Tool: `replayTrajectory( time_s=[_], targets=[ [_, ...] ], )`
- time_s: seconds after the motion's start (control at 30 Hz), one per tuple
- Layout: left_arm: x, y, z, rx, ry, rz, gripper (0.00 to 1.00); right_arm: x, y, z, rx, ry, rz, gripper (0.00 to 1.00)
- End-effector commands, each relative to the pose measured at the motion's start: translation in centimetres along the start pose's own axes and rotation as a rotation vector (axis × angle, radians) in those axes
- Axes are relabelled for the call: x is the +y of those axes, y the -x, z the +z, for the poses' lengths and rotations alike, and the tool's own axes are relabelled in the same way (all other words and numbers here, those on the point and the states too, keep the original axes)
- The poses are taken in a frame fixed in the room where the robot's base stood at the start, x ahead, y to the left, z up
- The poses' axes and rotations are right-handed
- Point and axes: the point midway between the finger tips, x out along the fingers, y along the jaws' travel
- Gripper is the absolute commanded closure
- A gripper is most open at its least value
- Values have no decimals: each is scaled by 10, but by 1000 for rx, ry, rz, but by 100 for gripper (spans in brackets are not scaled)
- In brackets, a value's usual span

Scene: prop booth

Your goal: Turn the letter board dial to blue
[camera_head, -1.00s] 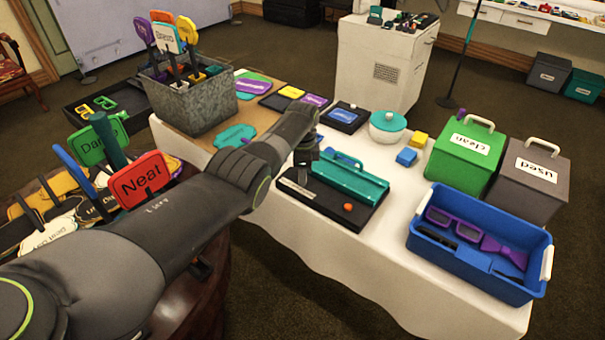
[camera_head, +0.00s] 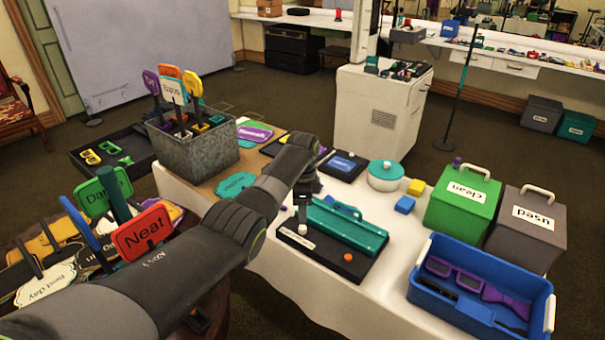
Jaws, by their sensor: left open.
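The letter board (camera_head: 362,269) is a black slab with a teal rail (camera_head: 345,226) along it, lying on the white-clothed table. A small orange knob (camera_head: 348,257) sits near its front right. A small white round piece (camera_head: 302,230) shows at its left end, just under my left gripper; I cannot tell which of these is the dial. My left gripper (camera_head: 302,217) points down over the board's left end, open. Its fingers are small and dark, so contact with the white piece cannot be told. My right gripper is out of view.
A blue bin (camera_head: 425,240) with purple glasses stands at the right front, with green (camera_head: 462,210) and grey (camera_head: 522,235) lidded boxes behind. A white pot with a teal lid (camera_head: 386,172) and yellow and blue blocks (camera_head: 404,204) stand behind the board. A metal sign box (camera_head: 195,155) is at left.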

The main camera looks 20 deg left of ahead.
Motion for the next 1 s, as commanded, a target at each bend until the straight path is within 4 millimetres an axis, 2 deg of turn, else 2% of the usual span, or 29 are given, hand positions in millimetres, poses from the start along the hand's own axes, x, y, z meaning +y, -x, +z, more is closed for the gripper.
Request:
replayTrajectory(
  time_s=[0.03,0.2,0.43,0.63,1.0],
  targets=[
    [-1,14,0,2,0,-5,56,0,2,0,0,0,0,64],
    [-1,54,0,2,1,-5,56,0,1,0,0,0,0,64],
    [-1,95,0,1,0,-4,56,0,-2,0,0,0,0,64],
    [0,110,0,1,0,-1,56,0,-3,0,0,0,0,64],
    [0,111,0,0,0,-1,56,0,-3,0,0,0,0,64]
  ],
)
